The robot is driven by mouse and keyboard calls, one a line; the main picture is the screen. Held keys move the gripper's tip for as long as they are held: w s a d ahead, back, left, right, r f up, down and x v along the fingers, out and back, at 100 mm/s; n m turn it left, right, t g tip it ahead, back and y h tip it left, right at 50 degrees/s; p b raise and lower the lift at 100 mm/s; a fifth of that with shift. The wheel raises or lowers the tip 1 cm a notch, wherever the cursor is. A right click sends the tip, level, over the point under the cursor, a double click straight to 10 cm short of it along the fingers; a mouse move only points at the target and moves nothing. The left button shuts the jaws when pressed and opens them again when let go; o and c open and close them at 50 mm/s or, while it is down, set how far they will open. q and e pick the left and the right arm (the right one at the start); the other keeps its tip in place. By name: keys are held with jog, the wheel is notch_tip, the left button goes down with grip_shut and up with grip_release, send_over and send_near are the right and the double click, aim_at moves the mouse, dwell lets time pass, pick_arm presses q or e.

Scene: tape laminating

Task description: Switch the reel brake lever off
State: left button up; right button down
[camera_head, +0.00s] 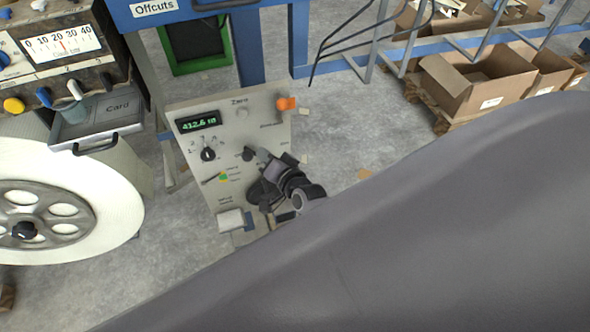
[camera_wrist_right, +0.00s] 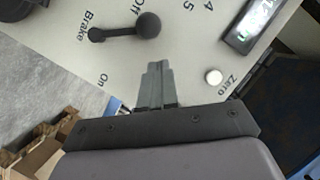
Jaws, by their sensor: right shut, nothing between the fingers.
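The reel brake lever is a black arm with a round ball end. In the right wrist view, the lever (camera_wrist_right: 122,31) runs from its pivot beside the word "Brake" to its ball, close to the "Off" label; "On" is printed apart from it. In the head view the lever's ball (camera_head: 249,153) shows beside my right fingertips, which hide part of the panel. My right gripper (camera_head: 264,156) is shut and empty in front of the panel. Its fingertips (camera_wrist_right: 157,66) point at the panel just short of the ball, with no contact visible. My left gripper is out of view.
The control panel (camera_head: 228,132) carries a lit display (camera_head: 198,121), a Zero button (camera_wrist_right: 213,77), a selector knob (camera_head: 208,154) and an orange part (camera_head: 286,103). A large white reel (camera_head: 120,215) stands left. Cardboard boxes (camera_head: 470,90) lie back right. My grey arm covers the lower right.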

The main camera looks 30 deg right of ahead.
jog(key=p+v, duration=0.2)
jog(key=v, duration=0.8)
jog(key=shift+r, duration=0.25)
jog(key=s+a+n+g+p, duration=0.1)
jog(key=s+n+g, duration=0.1)
jog(key=s+n, duration=0.4)
jog(key=s+a+r+n+g+y+p, duration=0.1)
jog(key=s+n+g, duration=0.2)
jog(key=s+n, duration=0.3)
jog(key=s, duration=0.4)
jog(key=shift+a+r+p, duration=0.2)
jog(key=shift+r+p, duration=0.1)
jog(key=shift+p, duration=0.1)
